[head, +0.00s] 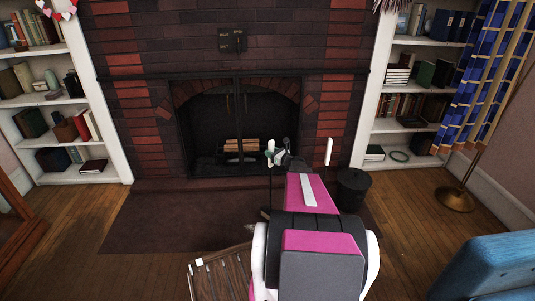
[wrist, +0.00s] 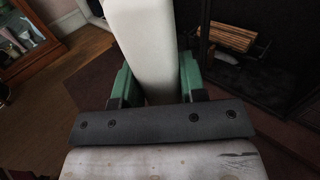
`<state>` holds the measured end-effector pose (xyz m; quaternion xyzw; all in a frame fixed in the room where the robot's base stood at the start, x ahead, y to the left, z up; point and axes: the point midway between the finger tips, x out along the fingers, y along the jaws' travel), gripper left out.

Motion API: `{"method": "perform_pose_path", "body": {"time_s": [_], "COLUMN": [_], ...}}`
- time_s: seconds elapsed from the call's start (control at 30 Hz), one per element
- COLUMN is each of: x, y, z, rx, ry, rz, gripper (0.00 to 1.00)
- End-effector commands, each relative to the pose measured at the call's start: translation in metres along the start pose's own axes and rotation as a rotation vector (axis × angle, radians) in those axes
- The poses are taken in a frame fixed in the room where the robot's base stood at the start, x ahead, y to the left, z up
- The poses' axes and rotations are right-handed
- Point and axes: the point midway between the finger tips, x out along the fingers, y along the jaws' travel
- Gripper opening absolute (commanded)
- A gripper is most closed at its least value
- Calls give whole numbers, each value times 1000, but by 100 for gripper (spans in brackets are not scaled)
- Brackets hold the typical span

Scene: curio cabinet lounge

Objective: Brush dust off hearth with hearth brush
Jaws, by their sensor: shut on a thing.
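My gripper (head: 277,154) is in front of the fireplace opening in the head view. In the wrist view its green fingers (wrist: 158,88) close on both sides of a pale bar (wrist: 140,45). The bar stretches away past the fingertips. It may be the hearth brush, but I see no bristles and cannot be sure. The hearth (head: 150,225) is a dark flat slab in front of the brick fireplace (head: 130,88). My arm hides part of it. I cannot make out dust on it.
Logs (head: 240,146) lie in the firebox. A dark bin (head: 352,190) stands at the hearth's right. A slatted wooden piece (head: 222,276) is at lower left of my arm. Bookshelves (head: 112,130) flank the fireplace. A blue seat (head: 490,270) is at lower right. The left wooden floor is clear.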

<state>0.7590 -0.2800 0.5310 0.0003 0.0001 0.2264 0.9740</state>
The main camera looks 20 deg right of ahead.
Motion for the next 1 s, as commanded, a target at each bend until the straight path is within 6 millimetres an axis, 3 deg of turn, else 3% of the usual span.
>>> {"method": "perform_pose_path", "body": {"time_s": [0.5,1.0], "x": [-18,3], "y": [-19,4], "z": [0,0], "rx": [-4,2], "ry": [2,0], "rz": [-1,2], "gripper": [0,0]}}
